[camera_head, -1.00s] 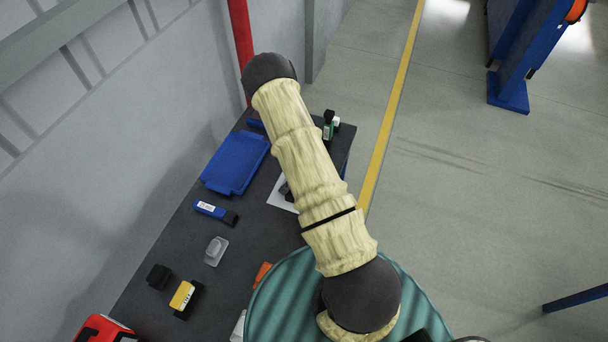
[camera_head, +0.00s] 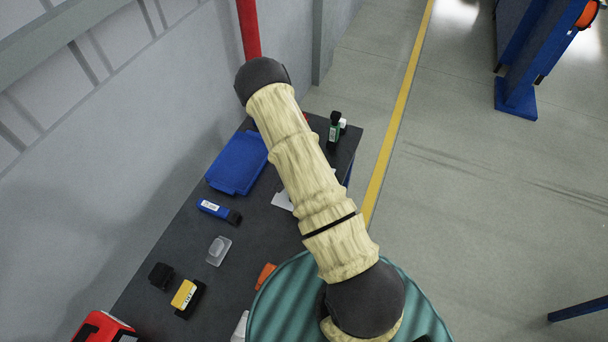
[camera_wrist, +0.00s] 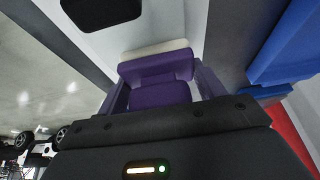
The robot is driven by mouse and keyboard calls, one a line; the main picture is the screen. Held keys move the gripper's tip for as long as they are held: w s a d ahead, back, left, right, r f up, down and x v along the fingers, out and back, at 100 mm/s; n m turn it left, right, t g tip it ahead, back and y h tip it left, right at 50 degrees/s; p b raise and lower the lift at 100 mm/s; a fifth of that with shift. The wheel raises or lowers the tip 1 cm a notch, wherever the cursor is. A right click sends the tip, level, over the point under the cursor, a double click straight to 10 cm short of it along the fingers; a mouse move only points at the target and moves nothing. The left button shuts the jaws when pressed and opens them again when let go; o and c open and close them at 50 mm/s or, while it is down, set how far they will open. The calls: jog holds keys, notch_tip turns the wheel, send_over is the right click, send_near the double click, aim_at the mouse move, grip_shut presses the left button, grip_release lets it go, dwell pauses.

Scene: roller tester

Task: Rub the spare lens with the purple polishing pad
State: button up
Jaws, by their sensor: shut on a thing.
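The purple polishing pad (camera_wrist: 155,68) is in the wrist view, a purple block with a pale edge on its far side. My gripper (camera_wrist: 162,88) is shut on it, one finger at each side. A white sheet lies under and beyond the pad in the wrist view and shows partly in the head view (camera_head: 282,201). A dark rounded thing (camera_wrist: 100,10) is at the top left of the wrist view, apart from the pad; I cannot tell if it is the spare lens. My arm hides my gripper and the pad in the head view.
On the dark bench, a blue tray (camera_head: 238,164), a blue marker-like item (camera_head: 215,209), a clear case (camera_head: 218,250), a yellow block (camera_head: 184,294) and a black block (camera_head: 161,275) lie left of my arm. A wall borders the left.

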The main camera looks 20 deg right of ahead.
dwell(0.4)
jog(key=shift+s+d, duration=0.45)
jog(key=shift+s, duration=0.1)
jog(key=shift+s+d+f+b, duration=0.1)
jog(key=shift+s+d+b, duration=0.2)
jog(key=shift+s+d, duration=0.3)
jog(key=shift+a, duration=0.1)
jog(key=shift+w+a, duration=0.55)
jog(key=shift+w, duration=0.05)
